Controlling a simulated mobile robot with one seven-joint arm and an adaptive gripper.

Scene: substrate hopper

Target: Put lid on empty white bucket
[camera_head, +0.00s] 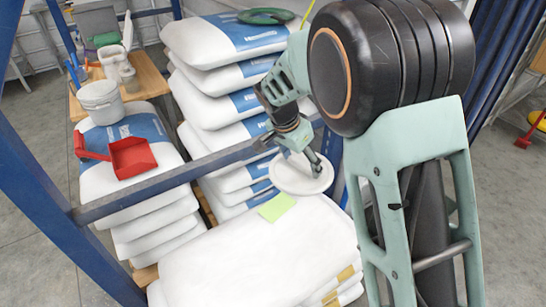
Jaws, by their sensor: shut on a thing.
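The white bucket (101,106) stands upright and open on the left stack of bags, with its handle hanging at the side. A round white lid (288,181) is in my gripper (314,166), which is shut on its upper side, apparently at a knob or handle. The lid is roughly flat, near the front of the tall middle bag stack and above the front white bags. It is well to the right of the bucket and apart from it. The exact grip point is too small to make out.
A red scoop (132,157) lies in front of the bucket. The tall bag stack (205,45) carries a green round item (265,16). A green note (276,207) lies on the front bags (240,255).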

